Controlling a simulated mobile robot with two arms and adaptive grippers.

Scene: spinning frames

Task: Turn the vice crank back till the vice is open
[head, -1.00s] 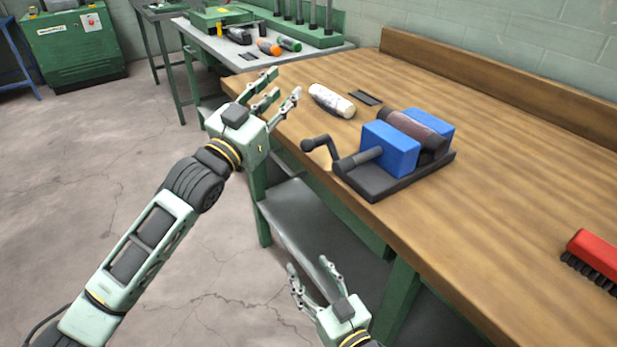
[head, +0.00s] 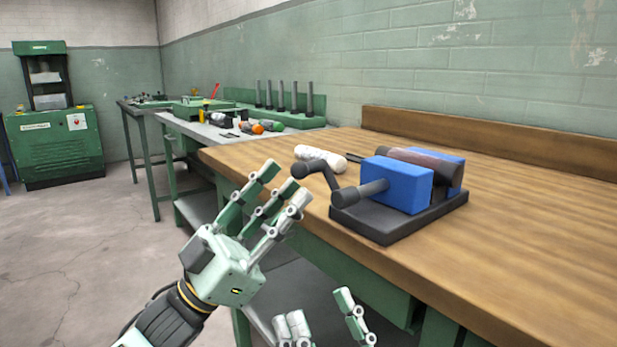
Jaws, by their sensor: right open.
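The vice stands on the wooden bench, with two blue jaws (head: 398,184) on a dark base (head: 385,223). A brown cylinder (head: 425,160) lies between the jaws. My right gripper (head: 318,312) is open and empty, low at the bottom edge, partly cut off.
A white cylinder (head: 320,157) lies behind the crank on the wooden bench (head: 530,240). Another bench (head: 195,130) behind holds bottles and upright rods. A green cabinet (head: 55,145) stands at the far left. The bench's right part is clear.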

